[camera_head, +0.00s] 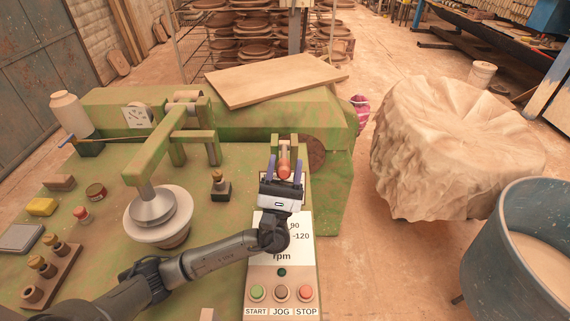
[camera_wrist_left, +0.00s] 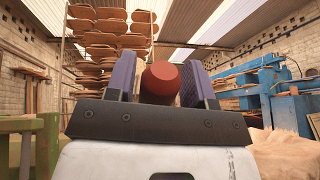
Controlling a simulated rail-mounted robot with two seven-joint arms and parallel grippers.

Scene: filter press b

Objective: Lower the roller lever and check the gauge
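A green arm (camera_head: 160,150) carries a metal roller head (camera_head: 154,207), which sits over a round pale mould (camera_head: 172,237). A red rounded knob (camera_head: 284,165) stands by a green bracket on the right of the machine; I cannot tell how it links to the arm. My left gripper (camera_head: 284,168) is open, its two bluish fingers on either side of the knob. The wrist view shows the red knob (camera_wrist_left: 160,78) between the fingers; I cannot tell whether they touch it. A white panel (camera_head: 298,247) reads "90", "-120" and "rpm", partly hidden by my left arm. No gauge dial is clear. My right gripper is out of view.
Green, brown and red buttons (camera_head: 281,292) sit below the panel. Small tools and a wooden block with knobs (camera_head: 50,272) lie at the left. A board (camera_head: 275,80) rests on the machine. A cloth-covered heap (camera_head: 455,145) and a blue tub (camera_head: 520,250) stand at right.

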